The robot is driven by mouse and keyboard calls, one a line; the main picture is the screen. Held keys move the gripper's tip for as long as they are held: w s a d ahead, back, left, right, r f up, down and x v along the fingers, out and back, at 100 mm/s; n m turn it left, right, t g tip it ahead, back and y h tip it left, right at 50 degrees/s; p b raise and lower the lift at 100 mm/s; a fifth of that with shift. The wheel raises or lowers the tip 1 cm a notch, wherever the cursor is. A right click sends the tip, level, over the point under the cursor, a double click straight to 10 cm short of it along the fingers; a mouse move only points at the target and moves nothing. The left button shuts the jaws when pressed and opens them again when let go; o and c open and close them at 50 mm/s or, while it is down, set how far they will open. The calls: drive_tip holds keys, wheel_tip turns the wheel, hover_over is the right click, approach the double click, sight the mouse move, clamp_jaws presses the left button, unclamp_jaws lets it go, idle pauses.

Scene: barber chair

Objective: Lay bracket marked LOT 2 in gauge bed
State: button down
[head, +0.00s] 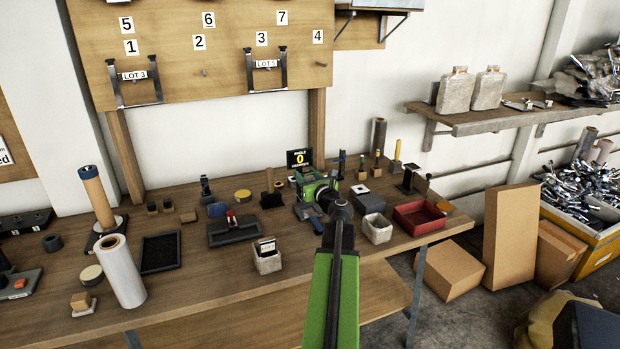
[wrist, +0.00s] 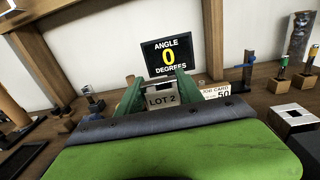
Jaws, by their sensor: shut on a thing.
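The bracket marked LOT 2 (wrist: 161,99) is between the green fingers of my gripper (wrist: 158,84) in the wrist view, its label facing the camera. My gripper is shut on it. In the head view my gripper (head: 318,184) is over the back middle of the bench and mostly hides the bracket. Behind it stands a black display (head: 299,158) reading ANGLE 0 DEGREES, also large in the wrist view (wrist: 167,56). I cannot clearly make out the gauge bed; the gripper and arm cover the bench in front of the display.
Brackets LOT 3 (head: 134,76) and LOT 5 (head: 266,64) hang on the numbered board. A job card (wrist: 215,93) reading 50 stands right of the bracket. A red tray (head: 419,217) and a grey bin (head: 377,229) are to the right, a dark tray (head: 160,253) to the left.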

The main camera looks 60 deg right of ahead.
drive_tip(key=shift+s+d+m+g+h, duration=0.3)
drive_tip(key=shift+s+d+m+h, duration=0.15)
drive_tip(key=shift+d, duration=0.2)
wheel_tip(320, 180, down, 7)
drive_tip(key=b, duration=0.6)
drive_tip(key=shift+b, duration=0.4)
drive_tip(key=c, duration=0.7)
unclamp_jaws()
drive_tip(key=shift+r, duration=0.1)
drive_tip(key=shift+a, duration=0.1)
